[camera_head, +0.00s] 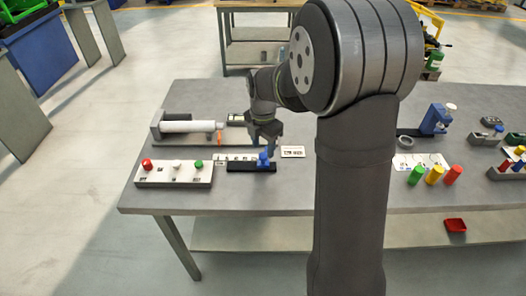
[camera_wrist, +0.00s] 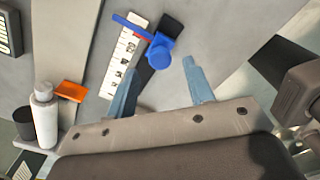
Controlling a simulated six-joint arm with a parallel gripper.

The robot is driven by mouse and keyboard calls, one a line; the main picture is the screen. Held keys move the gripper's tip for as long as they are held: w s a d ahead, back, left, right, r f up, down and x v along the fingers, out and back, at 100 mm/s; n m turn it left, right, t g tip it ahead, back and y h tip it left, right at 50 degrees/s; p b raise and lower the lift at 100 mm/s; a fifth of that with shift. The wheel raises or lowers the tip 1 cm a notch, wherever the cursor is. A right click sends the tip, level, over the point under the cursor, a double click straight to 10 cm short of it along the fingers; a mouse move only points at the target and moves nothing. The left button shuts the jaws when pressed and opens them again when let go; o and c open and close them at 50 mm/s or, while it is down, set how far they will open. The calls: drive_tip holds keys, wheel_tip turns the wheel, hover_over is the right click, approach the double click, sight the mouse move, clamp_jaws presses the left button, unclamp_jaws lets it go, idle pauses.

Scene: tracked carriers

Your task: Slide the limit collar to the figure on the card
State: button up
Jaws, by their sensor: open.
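The collar appears to be the blue carrier with a round knob (camera_head: 263,159) on a short black track (camera_head: 250,167). In the wrist view the blue collar (camera_wrist: 161,52) has a blue-and-red pointer bar (camera_wrist: 131,26) lying across a white scale strip (camera_wrist: 124,57). The scale's figures are too small to read. A white card (camera_head: 292,152) lies right of the track; its figure is not legible. My gripper (camera_head: 264,138) points down just above the collar. In the wrist view my gripper (camera_wrist: 160,70) is open, with the collar between and beyond its fingertips; I see no grip on it.
A white cylinder with an orange tab (camera_head: 188,127) lies behind. Green, yellow and red pegs (camera_head: 434,175) stand at right beyond my arm. The table's front strip is clear.

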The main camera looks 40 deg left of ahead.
sight(263, 155)
drive_tip(key=shift+f, duration=1.5)
drive_tip(key=shift+c, duration=0.2)
clamp_jaws()
drive_tip(key=shift+s+a, duration=1.05)
drive_tip(key=shift+s, duration=0.05)
drive_tip(key=shift+o, duration=0.2)
unclamp_jaws()
wheel_tip(263, 155, up, 17)
drive_tip(key=shift+r, duration=0.2)
